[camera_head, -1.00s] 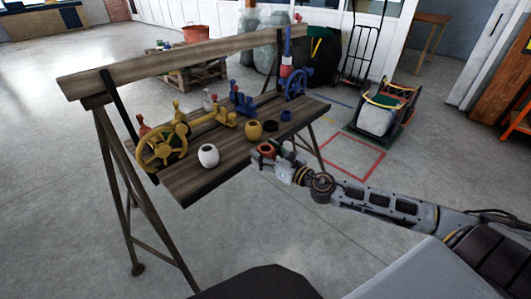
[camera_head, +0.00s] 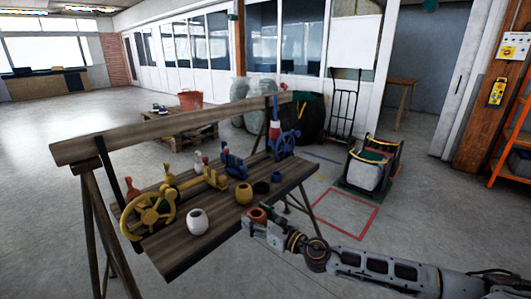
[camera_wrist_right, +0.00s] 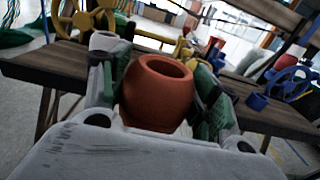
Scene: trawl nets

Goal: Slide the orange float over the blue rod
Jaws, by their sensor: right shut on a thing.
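The orange float (camera_head: 257,215) is a hollow, rounded ring with its opening facing up. My right gripper (camera_head: 262,219) is shut on it at the bench's front edge. The right wrist view shows the orange float (camera_wrist_right: 157,95) large, between the green-padded fingers (camera_wrist_right: 160,98). The blue rod (camera_head: 275,103) stands upright at the bench's far right end, with red and white pieces around it above a blue wheel (camera_head: 285,143). In the right wrist view the blue rod (camera_wrist_right: 308,33) is at the right edge, apart from the float. My left gripper is not in view.
The wooden bench (camera_head: 185,250) also holds white (camera_head: 197,221), yellow (camera_head: 244,193), black (camera_head: 261,187) and blue (camera_head: 276,177) floats along its front. A yellow wheel (camera_head: 150,212) and yellow and blue fittings stand behind. A raised beam (camera_head: 180,124) runs along the back.

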